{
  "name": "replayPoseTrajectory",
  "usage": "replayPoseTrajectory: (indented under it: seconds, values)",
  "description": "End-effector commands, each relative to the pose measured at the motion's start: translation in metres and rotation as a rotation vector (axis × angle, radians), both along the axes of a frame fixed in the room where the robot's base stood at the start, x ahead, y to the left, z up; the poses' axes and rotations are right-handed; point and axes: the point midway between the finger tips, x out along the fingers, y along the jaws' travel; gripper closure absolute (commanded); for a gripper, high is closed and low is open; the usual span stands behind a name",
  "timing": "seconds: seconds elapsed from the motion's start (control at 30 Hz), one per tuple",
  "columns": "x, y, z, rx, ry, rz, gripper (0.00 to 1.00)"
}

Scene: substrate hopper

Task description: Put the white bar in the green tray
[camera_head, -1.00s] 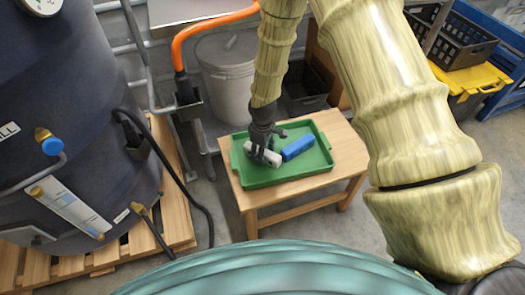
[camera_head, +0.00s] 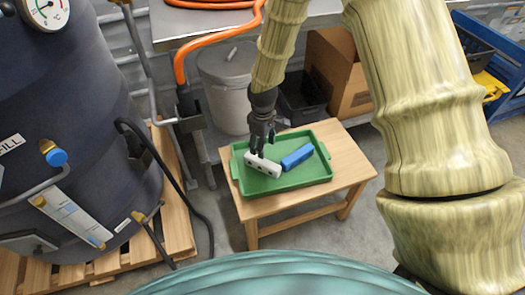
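The white bar (camera_head: 263,167) lies in the left part of the green tray (camera_head: 319,177), tilted down to the right, with dark spots on its side. The tray rests on a small wooden table. My gripper (camera_head: 257,152) points down just above and behind the white bar, its dark fingertips near the bar's upper edge. More of the bar shows than before, and the fingers look open and off it, though they are small. Whether a fingertip still touches it I cannot tell.
A blue block (camera_head: 297,156) lies in the tray to the right of the white bar. A grey bin (camera_head: 226,85) and a cardboard box (camera_head: 338,75) stand behind the wooden table (camera_head: 350,165). A large dark tank (camera_head: 65,120) on a pallet is at left.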

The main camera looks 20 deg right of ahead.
Motion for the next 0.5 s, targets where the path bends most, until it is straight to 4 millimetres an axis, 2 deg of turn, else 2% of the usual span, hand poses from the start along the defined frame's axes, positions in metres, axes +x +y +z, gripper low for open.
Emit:
replayPoseTrajectory:
  seconds: [0.03,0.2,0.5]
  values:
    - [0.000,0.000,0.007,0.000,-0.001,0.000,0.47]
    - [0.000,0.000,0.019,0.000,-0.001,-0.001,0.47]
    - [0.000,0.000,0.022,0.000,0.000,-0.001,0.47]
